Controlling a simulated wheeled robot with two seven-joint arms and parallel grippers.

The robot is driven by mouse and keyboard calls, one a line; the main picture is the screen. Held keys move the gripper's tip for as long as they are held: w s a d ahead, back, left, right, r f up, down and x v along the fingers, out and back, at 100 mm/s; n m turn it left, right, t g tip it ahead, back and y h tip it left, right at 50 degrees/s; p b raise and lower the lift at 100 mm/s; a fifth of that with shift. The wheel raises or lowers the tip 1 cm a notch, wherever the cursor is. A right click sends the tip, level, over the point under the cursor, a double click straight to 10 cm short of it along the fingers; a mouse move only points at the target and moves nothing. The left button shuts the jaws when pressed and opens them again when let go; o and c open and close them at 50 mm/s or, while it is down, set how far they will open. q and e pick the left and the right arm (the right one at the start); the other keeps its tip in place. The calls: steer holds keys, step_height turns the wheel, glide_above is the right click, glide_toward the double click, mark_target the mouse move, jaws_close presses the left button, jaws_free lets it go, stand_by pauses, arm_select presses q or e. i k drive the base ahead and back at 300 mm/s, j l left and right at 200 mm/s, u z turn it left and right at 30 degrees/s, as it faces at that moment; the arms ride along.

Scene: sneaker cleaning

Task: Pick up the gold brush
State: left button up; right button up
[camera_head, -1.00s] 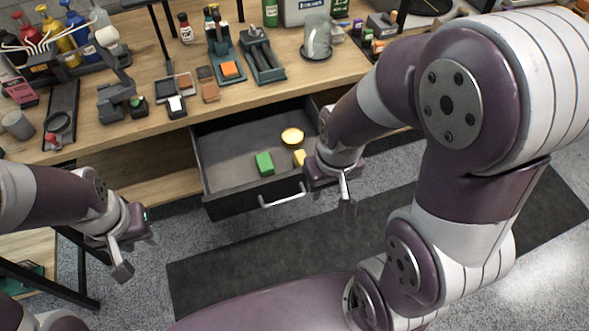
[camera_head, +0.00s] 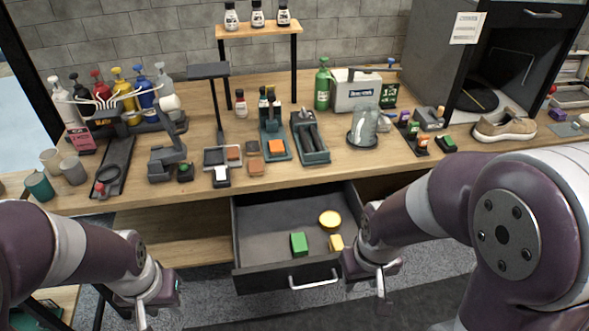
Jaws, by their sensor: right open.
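An open drawer (camera_head: 263,257) under the workbench holds a green block (camera_head: 299,243), a round yellow piece (camera_head: 330,219) and a small yellow block (camera_head: 336,242). The yellow block may be the gold brush, but bristles are too small to make out. It lies at the drawer's front right, close to my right gripper. My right gripper (camera_head: 380,283) is open and empty, beside the drawer's front right corner. My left gripper (camera_head: 150,302) is low at the left, apart from the drawer; its fingers are seen edge-on and their opening is unclear.
The wooden bench top (camera_head: 215,196) carries several bottles, block-like tools and a glass jar (camera_head: 364,124). A beige sneaker (camera_head: 505,125) stands at the right. The drawer's front handle (camera_head: 313,280) sticks out. The back left of the drawer is clear.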

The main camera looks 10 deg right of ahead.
mark_target(336, 244)
steer(key=i+j+z, duration=0.5)
steer(key=j+z, duration=0.15)
steer(key=i+j+z, duration=0.15)
steer(key=j+z, duration=0.15)
steer(key=j, duration=0.15)
